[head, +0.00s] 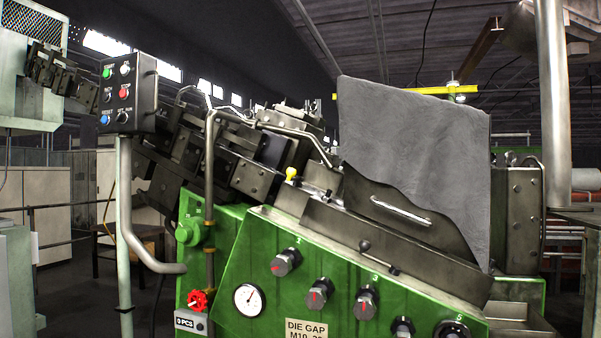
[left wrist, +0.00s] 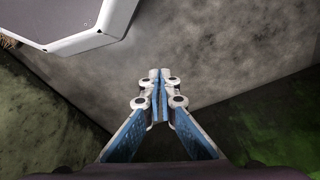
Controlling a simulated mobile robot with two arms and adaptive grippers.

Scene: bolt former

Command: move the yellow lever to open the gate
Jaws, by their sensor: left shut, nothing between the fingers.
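The yellow lever (head: 291,173) is a small knob on a short stem. In the head view it stands upright near the middle of the green machine, at the left end of the dark sloping gate (head: 400,222) with its bright handle. No gripper shows in the head view. In the left wrist view my left gripper (left wrist: 158,76) has its blue and white fingers together with nothing between them. A grey blurred surface lies behind the fingers. The lever does not show in the left wrist view, so the distance between them cannot be told.
A control box (head: 127,92) with several buttons stands on a post at the left. A grey cloth-like sheet (head: 415,165) covers the area behind the gate. Dial knobs, a gauge (head: 249,299) and a red valve wheel (head: 197,300) stick out from the green front. A white angular body (left wrist: 75,20) shows in the left wrist view.

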